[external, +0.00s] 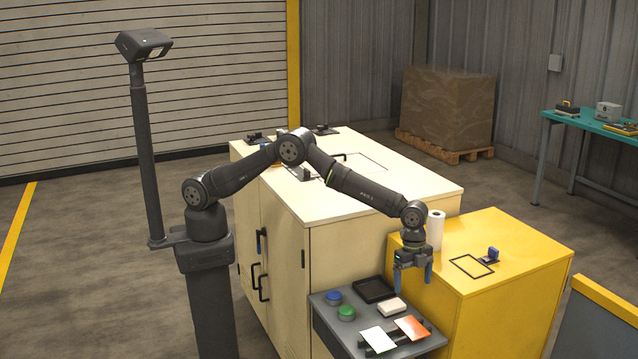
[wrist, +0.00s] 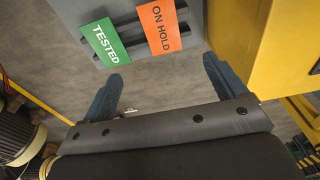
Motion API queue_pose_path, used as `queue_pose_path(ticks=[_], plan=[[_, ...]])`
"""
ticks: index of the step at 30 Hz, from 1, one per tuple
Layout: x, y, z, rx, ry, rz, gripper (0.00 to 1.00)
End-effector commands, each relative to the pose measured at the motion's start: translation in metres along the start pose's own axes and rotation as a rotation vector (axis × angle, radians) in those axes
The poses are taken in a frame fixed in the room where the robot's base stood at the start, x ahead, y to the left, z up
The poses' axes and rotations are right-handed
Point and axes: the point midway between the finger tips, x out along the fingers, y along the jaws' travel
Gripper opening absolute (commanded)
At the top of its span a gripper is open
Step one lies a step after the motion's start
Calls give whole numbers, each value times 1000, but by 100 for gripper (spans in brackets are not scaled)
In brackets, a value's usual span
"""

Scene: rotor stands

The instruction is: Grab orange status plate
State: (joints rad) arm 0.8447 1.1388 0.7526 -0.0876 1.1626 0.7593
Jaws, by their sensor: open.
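The orange status plate (external: 411,328) leans on a small rack on the grey side shelf; in the wrist view it reads "ON HOLD" (wrist: 160,25). Beside it on the left is a second plate (external: 378,340), pale in the external view and green with "TESTED" (wrist: 103,43) in the wrist view. My gripper (external: 413,278) is open and empty, fingers pointing down, above the shelf and apart from the plates. In the wrist view the orange plate lies beyond the gap between my blue fingertips (wrist: 162,70).
The grey shelf (external: 328,318) also carries a blue button (external: 333,298), a green button (external: 346,313), a black tray (external: 374,290) and a white block (external: 391,308). The yellow cabinet (external: 500,310) rises close on the right, with a paper roll (external: 436,230) on top.

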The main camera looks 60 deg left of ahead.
Motion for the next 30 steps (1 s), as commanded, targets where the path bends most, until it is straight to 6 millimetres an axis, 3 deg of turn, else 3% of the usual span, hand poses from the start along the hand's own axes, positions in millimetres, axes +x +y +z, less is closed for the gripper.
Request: queue_pose_path(ticks=[3, 10, 22, 30], plan=[[30, 1, 0, 0, -2, 2, 89], [76, 0, 0, -1, -1, 1, 89], [105, -1, 0, -1, 0, 0, 89], [142, -3, 1, -1, 1, 0, 89]])
